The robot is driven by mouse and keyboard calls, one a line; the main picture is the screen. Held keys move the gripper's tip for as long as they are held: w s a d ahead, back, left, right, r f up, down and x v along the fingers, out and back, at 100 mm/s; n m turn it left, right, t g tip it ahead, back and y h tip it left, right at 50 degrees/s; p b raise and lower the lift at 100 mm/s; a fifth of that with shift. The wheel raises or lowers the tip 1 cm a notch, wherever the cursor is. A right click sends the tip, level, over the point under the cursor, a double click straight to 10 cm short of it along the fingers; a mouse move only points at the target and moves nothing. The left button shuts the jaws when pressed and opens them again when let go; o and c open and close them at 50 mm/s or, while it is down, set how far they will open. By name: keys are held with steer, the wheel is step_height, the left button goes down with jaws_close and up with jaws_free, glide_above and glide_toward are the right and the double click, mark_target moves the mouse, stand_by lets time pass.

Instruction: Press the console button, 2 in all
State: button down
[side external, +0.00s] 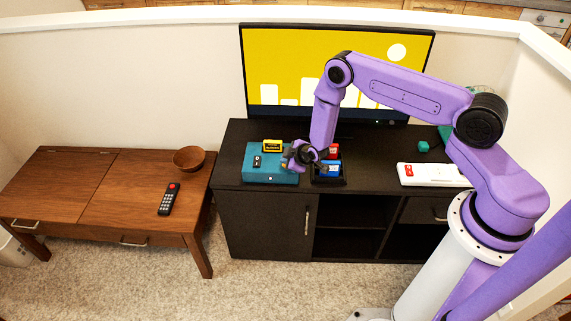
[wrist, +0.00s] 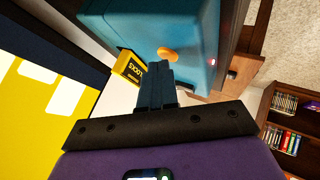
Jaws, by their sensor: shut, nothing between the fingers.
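The teal console (side external: 268,177) sits on the left part of the dark cabinet top, and it fills the upper middle of the wrist view (wrist: 195,25). Its round orange button (wrist: 168,54) shows just beyond my fingertips in the wrist view. A small red light (wrist: 212,62) glows on the console's edge. My gripper (wrist: 162,68) is shut and empty, with its tips close to the button; I cannot tell whether they touch it. In the side view my gripper (side external: 289,157) is over the console's right part and hides the button's surroundings. A yellow cartridge (side external: 272,146) stands upright at the console's back; its label shows in the wrist view (wrist: 130,68).
A black tray (side external: 329,182) with red and blue cartridges stands right of the console. The television (side external: 290,70) stands behind. A wooden table (side external: 120,190) holds a bowl and remote.

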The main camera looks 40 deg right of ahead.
steer(key=shift+r, duration=0.1)
stand_by(0.3)
steer(key=shift+r, duration=0.7)
steer(key=shift+r, duration=2.5)
stand_by(0.6)
step_height(320, 180, up, 4)
steer(key=shift+f, duration=0.1)
stand_by(0.3)
steer(key=shift+f, duration=4.45)
